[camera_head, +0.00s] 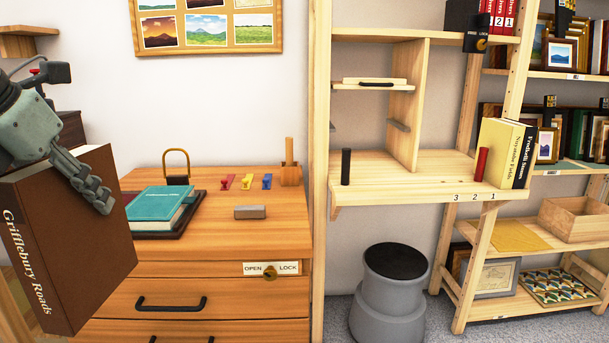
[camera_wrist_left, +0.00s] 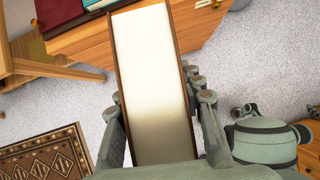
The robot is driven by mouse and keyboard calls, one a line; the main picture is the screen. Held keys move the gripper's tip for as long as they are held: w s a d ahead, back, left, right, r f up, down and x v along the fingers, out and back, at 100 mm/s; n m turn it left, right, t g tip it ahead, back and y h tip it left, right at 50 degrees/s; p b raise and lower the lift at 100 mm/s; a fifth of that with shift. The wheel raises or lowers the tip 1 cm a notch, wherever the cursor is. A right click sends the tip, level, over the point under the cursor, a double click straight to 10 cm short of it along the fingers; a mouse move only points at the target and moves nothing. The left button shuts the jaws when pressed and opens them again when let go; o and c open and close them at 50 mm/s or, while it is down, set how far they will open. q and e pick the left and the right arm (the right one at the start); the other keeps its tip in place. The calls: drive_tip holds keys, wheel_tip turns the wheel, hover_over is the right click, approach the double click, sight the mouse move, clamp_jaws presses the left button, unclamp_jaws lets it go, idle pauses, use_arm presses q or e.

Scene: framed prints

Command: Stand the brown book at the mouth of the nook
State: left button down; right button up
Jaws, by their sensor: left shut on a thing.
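My left gripper (camera_head: 92,188) is shut on the brown book (camera_head: 62,245), titled "Grifflebury Roads". It holds the book upright and slightly tilted, in the air at the left, in front of the drawer cabinet. In the left wrist view the book (camera_wrist_left: 152,85) shows its pale page edges between the fingers of the left gripper (camera_wrist_left: 160,112). The nook (camera_head: 375,168) is in the pale wooden shelf unit to the right, with an upright divider. Its front edge bears the numbers 3, 2, 1. A yellow book (camera_head: 498,150) and a black book (camera_head: 524,157) stand at its right end.
A black post (camera_head: 346,167) and a red post (camera_head: 481,164) stand on the nook's board. The cabinet top (camera_head: 280,230) holds a teal book (camera_head: 160,208), a padlock (camera_head: 176,168), coloured clips and a grey block (camera_head: 250,212). A grey step stool (camera_head: 392,295) stands below the shelf.

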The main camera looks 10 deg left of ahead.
use_arm(q)
drive_tip(key=f+m, duration=0.1)
drive_tip(key=w+d+f+m+h, duration=0.1)
drive_tip(key=shift+w+d+m+h, duration=0.15)
drive_tip(key=shift+w+m+h, duration=0.15)
drive_tip(key=shift+m, duration=0.1)
drive_tip(key=w+d+f+m+g+p, duration=0.1)
drive_tip(key=d+f+m+g, duration=0.5)
drive_tip(key=m, duration=1.1)
drive_tip(key=w+d+f+m+g+p, duration=0.2)
drive_tip(key=w+d+f+m+g, duration=0.2)
drive_tip(key=d+f+m+g, duration=0.3)
drive_tip(key=d+f+m, duration=0.4)
drive_tip(key=f+m, duration=0.3)
drive_tip(key=m, duration=0.3)
drive_tip(key=shift+f+m+y+p, duration=0.15)
drive_tip(key=shift+m+y+p, duration=0.15)
drive_tip(key=shift+y, duration=0.1)
use_arm(e)
drive_tip(key=a+x, duration=0.1)
drive_tip(key=x, duration=0.8)
drive_tip(key=shift+s+a+f+g+y, duration=0.2)
drive_tip(key=shift+s+a+g+y, duration=0.1)
drive_tip(key=shift+s+a, duration=0.1)
use_arm(q)
drive_tip(key=shift+w+a, duration=0.1)
drive_tip(key=shift+w, duration=0.05)
